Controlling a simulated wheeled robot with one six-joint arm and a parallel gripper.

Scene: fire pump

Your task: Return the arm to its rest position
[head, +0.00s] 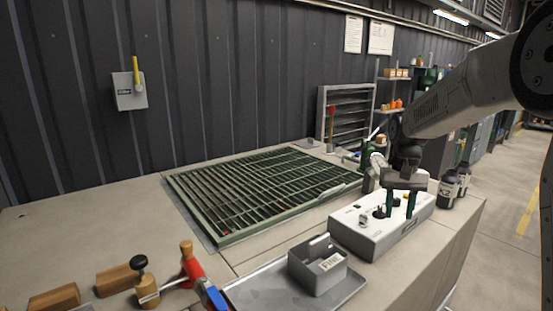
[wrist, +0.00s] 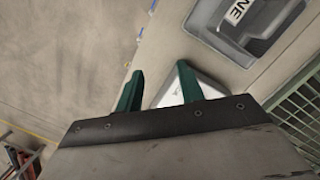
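My gripper (head: 400,212) hangs from the arm at the right in the head view, with its two green fingers pointing down. The fingers are apart and nothing shows between them. It is over or just in front of the white control box (head: 375,236); the exact gap cannot be told. In the wrist view the gripper (wrist: 158,78) shows the same two separated fingers, with part of a white box (wrist: 200,86) behind them.
A grey bin (head: 318,268) stands on a metal tray (head: 262,292) left of the white box. A green grating (head: 225,232) covers the bench middle. Dark bottles (head: 449,188) stand at the right edge. Wooden-handled tools (head: 147,287) lie front left. The left bench top is clear.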

